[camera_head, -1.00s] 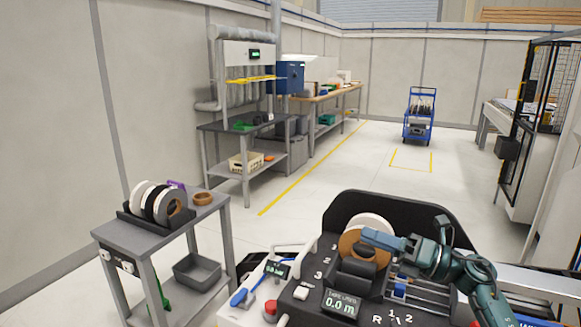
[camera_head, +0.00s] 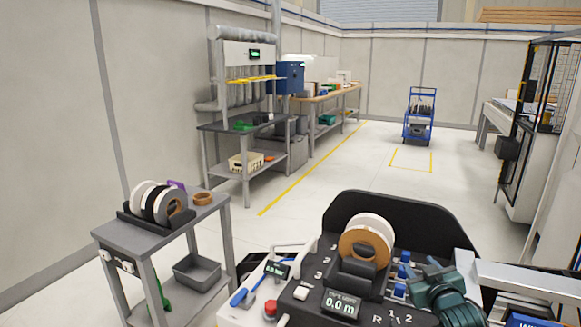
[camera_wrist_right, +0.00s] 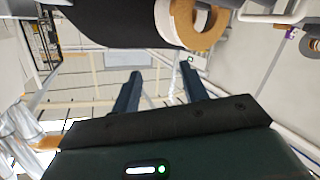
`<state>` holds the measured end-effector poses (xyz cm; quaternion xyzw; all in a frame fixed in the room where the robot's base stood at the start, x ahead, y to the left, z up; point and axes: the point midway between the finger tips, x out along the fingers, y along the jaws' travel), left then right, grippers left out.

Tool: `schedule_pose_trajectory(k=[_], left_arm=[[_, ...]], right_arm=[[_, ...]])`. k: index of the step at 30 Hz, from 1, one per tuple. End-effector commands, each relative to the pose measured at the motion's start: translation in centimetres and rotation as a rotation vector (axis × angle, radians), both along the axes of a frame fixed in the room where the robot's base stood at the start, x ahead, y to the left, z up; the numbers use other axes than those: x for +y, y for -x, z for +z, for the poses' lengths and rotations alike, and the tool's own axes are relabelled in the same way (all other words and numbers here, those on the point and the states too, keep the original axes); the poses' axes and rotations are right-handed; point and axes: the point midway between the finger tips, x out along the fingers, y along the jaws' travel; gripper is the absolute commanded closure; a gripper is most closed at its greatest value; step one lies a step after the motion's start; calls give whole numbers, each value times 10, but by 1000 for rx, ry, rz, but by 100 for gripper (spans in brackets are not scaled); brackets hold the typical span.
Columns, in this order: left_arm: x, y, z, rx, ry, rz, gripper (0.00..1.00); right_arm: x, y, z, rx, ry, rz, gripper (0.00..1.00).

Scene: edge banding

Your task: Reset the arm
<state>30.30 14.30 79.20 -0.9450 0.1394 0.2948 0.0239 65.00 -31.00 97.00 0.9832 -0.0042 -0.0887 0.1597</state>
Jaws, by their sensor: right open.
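My right arm (camera_head: 440,290) is at the lower right of the head view, over the right side of the dark machine. A roll of banding (camera_head: 366,242), white with a brown side, sits upright on the machine's holder, apart from the gripper. It also shows at the top of the right wrist view (camera_wrist_right: 210,30). My left gripper is not in view.
The black machine (camera_head: 440,220) has a display reading 0.0 m. A grey cart (camera_head: 110,236) at the left holds several rolls and a brown ring (camera_head: 203,198). The floor between is clear.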

Motion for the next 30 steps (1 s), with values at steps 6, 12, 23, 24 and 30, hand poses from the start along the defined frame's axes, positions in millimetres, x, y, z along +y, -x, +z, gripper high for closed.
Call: schedule_pose_trajectory(k=[6, 12, 23, 24, 30], left_arm=[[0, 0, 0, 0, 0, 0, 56], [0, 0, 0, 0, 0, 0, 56], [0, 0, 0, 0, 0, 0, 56], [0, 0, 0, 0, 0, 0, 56], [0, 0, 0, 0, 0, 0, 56]], right_arm=[[59, 90, -94, 145, -51, 91, 56], [118, 212, -158, 300, -149, 164, 56], [166, 342, -177, 456, -282, 195, 56], [167, 345, -177, 460, -285, 196, 56], [168, 347, -177, 463, -287, 196, 56]])
